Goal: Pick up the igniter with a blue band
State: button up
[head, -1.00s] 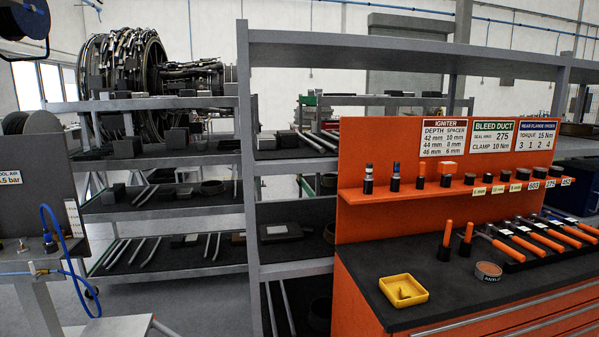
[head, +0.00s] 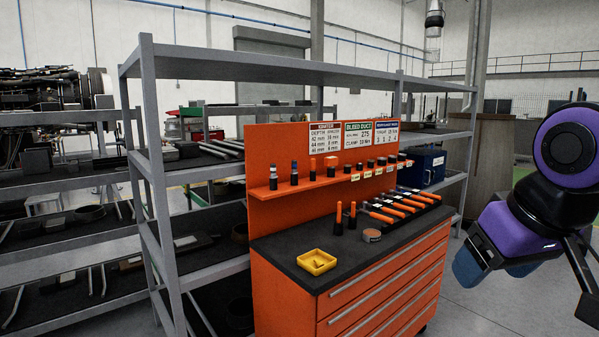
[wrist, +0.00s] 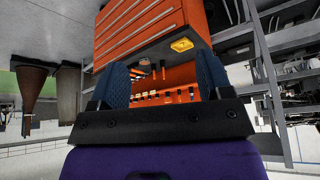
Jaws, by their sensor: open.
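Small upright parts stand on the narrow shelf of the orange back panel in the head view. One has a blue upper part (head: 294,172) and looks like the blue-banded igniter. To its left stands a silver part with a dark top (head: 273,175); its band colour is too small to tell. My gripper (wrist: 163,72) is open and empty, with blue fingers apart in the wrist view. That view is upside down, and the panel's small parts show between the fingers, well beyond them. In the head view my purple arm is at the right, away from the shelf.
The orange drawer cabinet (head: 385,295) has a dark top holding a yellow tray (head: 317,262), a round tin (head: 372,235) and several orange-handled tools (head: 400,207). Grey shelving (head: 160,200) stands left and behind. The floor (head: 470,305) right of the cabinet is clear.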

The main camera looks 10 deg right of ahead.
aim_at(294, 162)
jog(key=i+l+u, duration=0.5)
jog(key=i+l, duration=0.25)
jog(key=i, duration=0.2)
jog(key=i+l+u, duration=0.45)
jog(key=i+l, duration=0.35)
jog(key=l, duration=0.3)
